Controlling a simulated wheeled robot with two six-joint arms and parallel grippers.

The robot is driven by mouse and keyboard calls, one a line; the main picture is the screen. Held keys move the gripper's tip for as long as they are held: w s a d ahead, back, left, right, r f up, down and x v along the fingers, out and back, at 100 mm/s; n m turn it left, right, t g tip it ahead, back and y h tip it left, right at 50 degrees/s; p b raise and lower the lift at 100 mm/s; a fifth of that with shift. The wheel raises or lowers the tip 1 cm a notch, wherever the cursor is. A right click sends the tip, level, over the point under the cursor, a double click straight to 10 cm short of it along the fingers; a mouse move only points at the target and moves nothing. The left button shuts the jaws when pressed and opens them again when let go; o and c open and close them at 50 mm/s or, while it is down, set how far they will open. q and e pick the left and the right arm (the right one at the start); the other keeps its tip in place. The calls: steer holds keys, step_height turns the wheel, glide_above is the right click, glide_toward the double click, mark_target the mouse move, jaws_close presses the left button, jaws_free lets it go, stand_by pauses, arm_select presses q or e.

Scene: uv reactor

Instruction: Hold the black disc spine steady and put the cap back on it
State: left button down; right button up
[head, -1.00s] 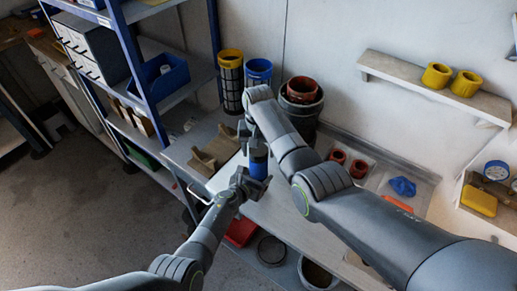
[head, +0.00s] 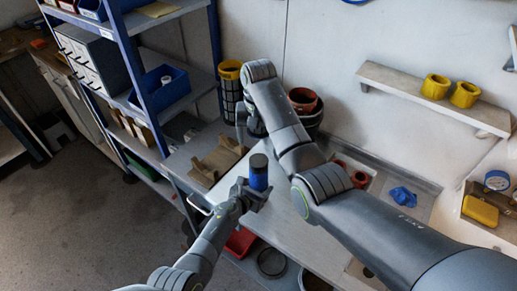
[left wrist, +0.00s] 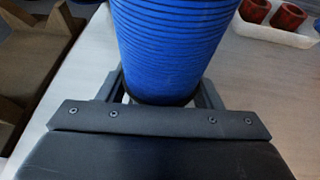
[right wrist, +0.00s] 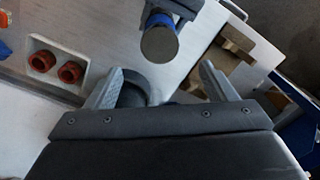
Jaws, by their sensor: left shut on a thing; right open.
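My left gripper (head: 254,192) is shut around the lower part of an upright cylinder of blue ribbed discs (head: 259,180). Its blue discs fill the left wrist view (left wrist: 172,45). A dark round piece that looks like the cap (head: 258,161) sits on top, about as wide as the discs. Its flat grey top shows in the right wrist view (right wrist: 159,45). The black spine inside is hidden. My right gripper (right wrist: 162,72) is open and apart from the stack. A dark rounded shape (right wrist: 133,90) shows beyond its fingers; I cannot tell what it is.
A brown cradle (head: 218,160) lies on the bench to the left. A blue-framed shelf (head: 143,80) rises on the left. A blue piece (head: 402,196) lies at the right.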

steer(key=shift+r, duration=0.95)
arm_select(q)
steer(key=shift+c, duration=1.8)
jaws_free()
arm_select(e)
steer(key=shift+r, duration=0.1)
arm_select(q)
steer(key=shift+s+a+r+p, duration=0.15)
steer(key=shift+s+r+p, duration=0.05)
steer(key=shift+p, duration=0.15)
steer(key=p+v, duration=0.7)
steer(key=v, duration=0.9)
steer(key=shift+s+a, duration=0.15)
steer(key=shift+s, duration=0.2)
arm_select(e)
step_height(320, 180, up, 7)
steer(key=shift+r, duration=0.2)
